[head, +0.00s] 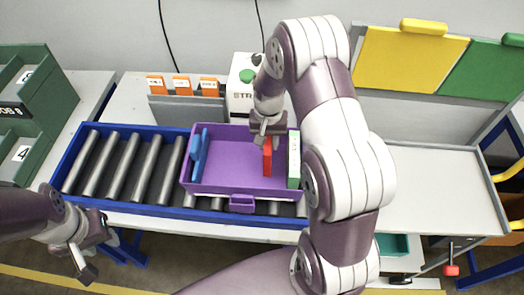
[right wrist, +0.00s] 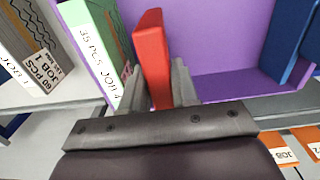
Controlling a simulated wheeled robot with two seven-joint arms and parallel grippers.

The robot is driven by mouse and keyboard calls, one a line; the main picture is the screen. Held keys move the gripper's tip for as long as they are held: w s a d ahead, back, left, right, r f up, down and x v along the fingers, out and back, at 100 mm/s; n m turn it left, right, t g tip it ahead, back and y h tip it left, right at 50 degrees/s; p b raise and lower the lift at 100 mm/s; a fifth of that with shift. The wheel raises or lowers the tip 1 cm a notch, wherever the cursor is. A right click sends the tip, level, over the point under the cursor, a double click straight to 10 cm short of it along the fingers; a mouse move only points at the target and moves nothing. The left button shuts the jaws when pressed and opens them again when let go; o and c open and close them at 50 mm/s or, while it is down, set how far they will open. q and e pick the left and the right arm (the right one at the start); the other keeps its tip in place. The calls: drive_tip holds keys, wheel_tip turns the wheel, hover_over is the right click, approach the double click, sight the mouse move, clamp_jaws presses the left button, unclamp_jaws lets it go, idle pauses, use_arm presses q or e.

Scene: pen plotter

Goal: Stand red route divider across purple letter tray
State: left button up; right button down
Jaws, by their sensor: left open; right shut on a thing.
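The purple letter tray (head: 237,162) sits on the roller conveyor in the head view. Its inner floor also shows in the right wrist view (right wrist: 215,50). My right gripper (head: 267,138) is over the tray's right part and shut on the red route divider (head: 267,160). The divider stands upright between the fingers in the right wrist view (right wrist: 152,50), beside the white-and-green pack (head: 294,160). Whether the divider touches the tray floor I cannot tell. A blue divider (head: 198,150) stands at the tray's left end. My left gripper (head: 82,252) is open and empty at lower left, away from the tray.
The blue-framed roller conveyor (head: 122,165) runs under the tray. Orange-labelled cards (head: 182,87) and a white machine with a green button (head: 243,85) stand behind. A green shelf (head: 30,105) is at far left. The white table (head: 440,180) at right is clear.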

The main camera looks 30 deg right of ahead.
drive_tip(key=f, duration=0.3)
drive_tip(key=shift+s+d+f, duration=0.2)
drive_tip(key=shift+s+d, duration=0.15)
drive_tip(key=shift+s, duration=0.05)
drive_tip(key=shift+w+a+f, duration=0.15)
drive_tip(key=shift+a+f, duration=0.05)
drive_tip(key=shift+a, duration=0.05)
drive_tip(key=c, duration=1.2)
unclamp_jaws()
use_arm(q)
drive_tip(key=shift+s+d+r, duration=0.3)
drive_tip(key=shift+r, duration=0.15)
use_arm(e)
drive_tip(key=o, duration=0.4)
drive_tip(key=shift+d, duration=0.15)
drive_tip(key=shift+c, duration=0.2)
